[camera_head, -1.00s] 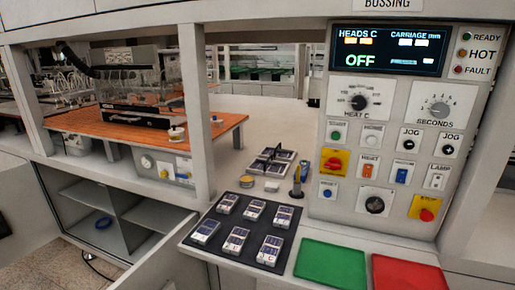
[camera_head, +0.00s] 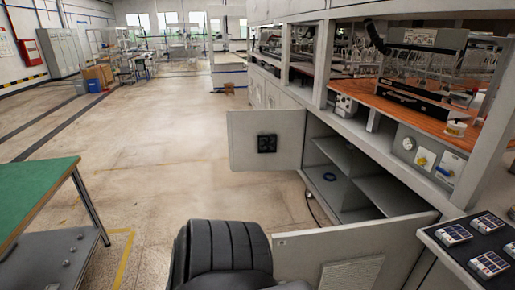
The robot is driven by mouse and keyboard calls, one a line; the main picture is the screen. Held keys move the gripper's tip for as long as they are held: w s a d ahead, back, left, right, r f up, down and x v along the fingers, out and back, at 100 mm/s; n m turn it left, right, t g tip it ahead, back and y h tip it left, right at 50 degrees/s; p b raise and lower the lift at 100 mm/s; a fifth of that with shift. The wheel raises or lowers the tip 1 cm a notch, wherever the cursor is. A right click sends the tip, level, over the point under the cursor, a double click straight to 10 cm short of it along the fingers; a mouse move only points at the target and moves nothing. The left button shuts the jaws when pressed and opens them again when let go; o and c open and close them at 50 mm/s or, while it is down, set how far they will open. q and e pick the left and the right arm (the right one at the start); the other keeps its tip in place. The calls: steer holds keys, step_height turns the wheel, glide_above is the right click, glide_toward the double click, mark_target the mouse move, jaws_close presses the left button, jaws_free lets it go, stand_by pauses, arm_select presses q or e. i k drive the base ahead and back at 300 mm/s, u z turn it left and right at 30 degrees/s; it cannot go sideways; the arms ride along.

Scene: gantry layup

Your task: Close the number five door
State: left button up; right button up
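Two cabinet doors stand open under the bench. The far door (camera_head: 248,137) is pale grey, swung out to the left, with a black square plate (camera_head: 267,143) on its face. The near door (camera_head: 350,246) is swung out toward me, with a pale panel low on it. I cannot read a number five on either. Between them the cabinet (camera_head: 343,178) shows its grey shelves and a small blue ring (camera_head: 329,176). A dark ribbed part of my own arm is at the bottom centre. Neither gripper is in view.
A green-topped table (camera_head: 40,190) stands at the left. The floor (camera_head: 150,160) between it and the cabinet is open. A black tray (camera_head: 470,240) with small labelled blocks lies on the bench at the right.

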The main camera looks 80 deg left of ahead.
mark_target(246, 128)
steer(key=k, duration=1.15)
steer(key=u, duration=2.75)
steer(key=i, duration=8.15)
steer(key=z, duration=0.7)
